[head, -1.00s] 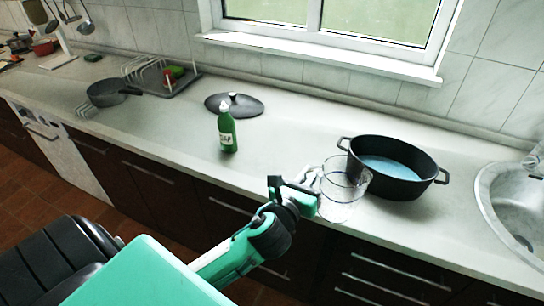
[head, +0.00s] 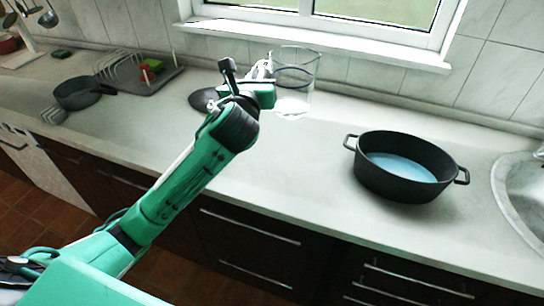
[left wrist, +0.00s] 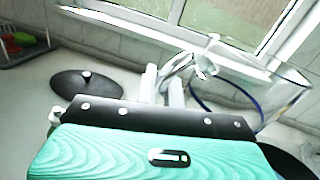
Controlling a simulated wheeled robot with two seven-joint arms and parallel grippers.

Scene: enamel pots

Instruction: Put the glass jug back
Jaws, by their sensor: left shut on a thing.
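The clear glass jug (head: 296,72) is held by my left gripper (head: 268,72) over the back of the counter, near the wall below the window. My left gripper is shut on the jug's handle side. In the left wrist view the jug (left wrist: 252,95) shows at the right, with its rim up and a dark blue band round it. The gripper's fingers (left wrist: 165,85) meet the handle there. Whether the jug's base touches the counter cannot be told. My right gripper is not in view.
A black pot (head: 400,185) with blue liquid stands on the right, beside the sink (head: 520,195). A dark lid (left wrist: 86,92) lies left of the jug. A pan (head: 78,92) and a dish rack (head: 130,72) stand further left. The counter's middle is clear.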

